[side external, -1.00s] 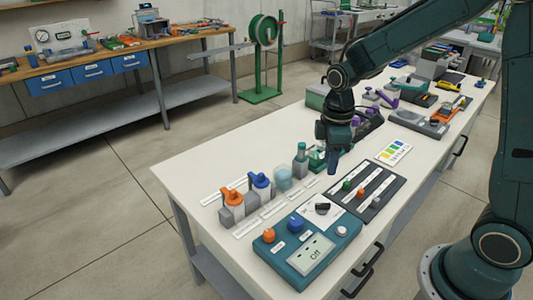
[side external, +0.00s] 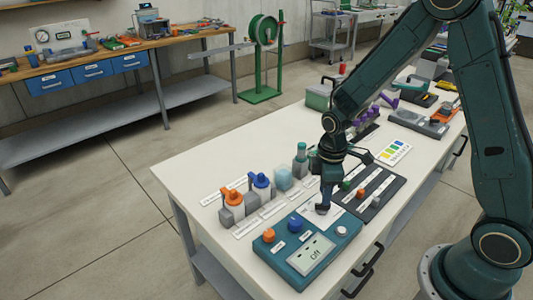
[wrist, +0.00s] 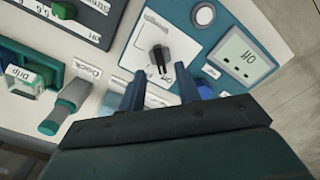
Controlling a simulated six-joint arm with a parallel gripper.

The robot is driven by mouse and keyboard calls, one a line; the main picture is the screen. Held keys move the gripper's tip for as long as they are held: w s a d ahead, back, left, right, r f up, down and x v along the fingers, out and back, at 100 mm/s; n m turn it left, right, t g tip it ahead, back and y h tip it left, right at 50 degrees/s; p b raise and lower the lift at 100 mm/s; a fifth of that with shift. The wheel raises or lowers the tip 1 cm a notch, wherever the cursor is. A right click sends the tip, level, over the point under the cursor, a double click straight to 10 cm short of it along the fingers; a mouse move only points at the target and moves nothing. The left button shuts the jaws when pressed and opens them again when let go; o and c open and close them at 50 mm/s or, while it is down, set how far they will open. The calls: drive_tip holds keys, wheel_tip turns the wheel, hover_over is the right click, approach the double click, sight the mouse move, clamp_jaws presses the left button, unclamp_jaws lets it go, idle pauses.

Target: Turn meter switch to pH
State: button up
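In the wrist view, the black meter switch (wrist: 163,58) sits on a white label plate (wrist: 181,45) beside the display (wrist: 243,57). An "Off" label lies near the switch; other marks are too small to read. My gripper (wrist: 161,90) is open and empty, its two fingers apart with the switch just ahead of and between them. In the side view my gripper (side external: 322,209) points down over the switch, mostly hiding it.
An orange knob (side external: 268,235), a blue knob (side external: 294,225) and a white knob (side external: 341,231) are on the meter. A dark slider panel (side external: 383,187) stands close behind it. Valves (side external: 232,197) and a teal-capped bottle (side external: 300,160) are at the left.

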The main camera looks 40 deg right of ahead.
sight(322, 207)
drive_tip(key=shift+f, duration=1.9)
clamp_jaws()
